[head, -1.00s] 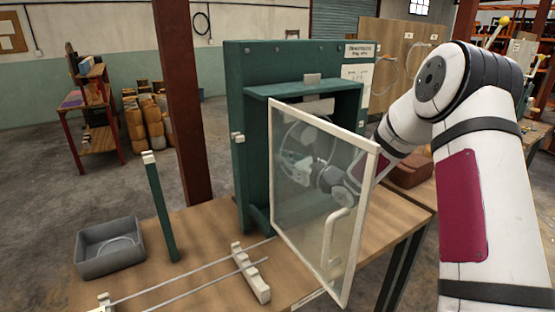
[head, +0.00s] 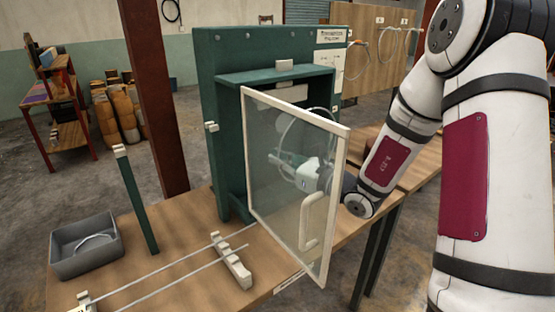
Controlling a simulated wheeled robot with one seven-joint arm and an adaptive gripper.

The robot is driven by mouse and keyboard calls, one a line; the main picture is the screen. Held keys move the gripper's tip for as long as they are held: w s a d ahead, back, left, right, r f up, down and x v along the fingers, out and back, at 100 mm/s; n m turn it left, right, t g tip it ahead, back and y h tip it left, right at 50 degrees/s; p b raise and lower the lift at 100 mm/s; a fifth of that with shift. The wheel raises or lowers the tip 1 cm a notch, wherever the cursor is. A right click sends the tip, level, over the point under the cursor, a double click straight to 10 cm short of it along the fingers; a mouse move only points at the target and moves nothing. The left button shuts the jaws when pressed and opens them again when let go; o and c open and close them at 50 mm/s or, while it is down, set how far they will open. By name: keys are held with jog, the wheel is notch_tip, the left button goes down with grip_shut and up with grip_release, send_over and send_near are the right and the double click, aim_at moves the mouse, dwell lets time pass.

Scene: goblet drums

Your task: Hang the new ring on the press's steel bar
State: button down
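The press (head: 222,75) is a green frame with a recess, standing on the wooden bench. Its clear door (head: 300,225), framed in cream, stands swung out towards me. My gripper (head: 284,163) shows through the pane, in front of the recess. The pale thin new ring (head: 311,110) stands upright at my gripper. The gripper seems shut on the ring's lower part, though the pane blurs the fingertips. I cannot make out the steel bar behind the door and gripper.
A grey bin (head: 62,262) with a pale ring (head: 95,243) inside stands at the left, beside a green post (head: 137,205). Two thin rails (head: 165,270) rest on cream supports at the front. More rings (head: 388,47) hang on a board behind. The door handle (head: 312,222) juts towards me.

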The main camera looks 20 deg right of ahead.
jog(key=shift+s+a+p+v, duration=0.6)
jog(key=shift+a+p+v, duration=0.9)
jog(key=shift+v, duration=4.9)
jog(key=s+d+r+p, duration=0.2)
jog(key=s+r+p, duration=0.2)
jog(key=r+p, duration=0.2)
jog(key=shift+s, duration=0.35)
jog(key=shift+d, duration=0.15)
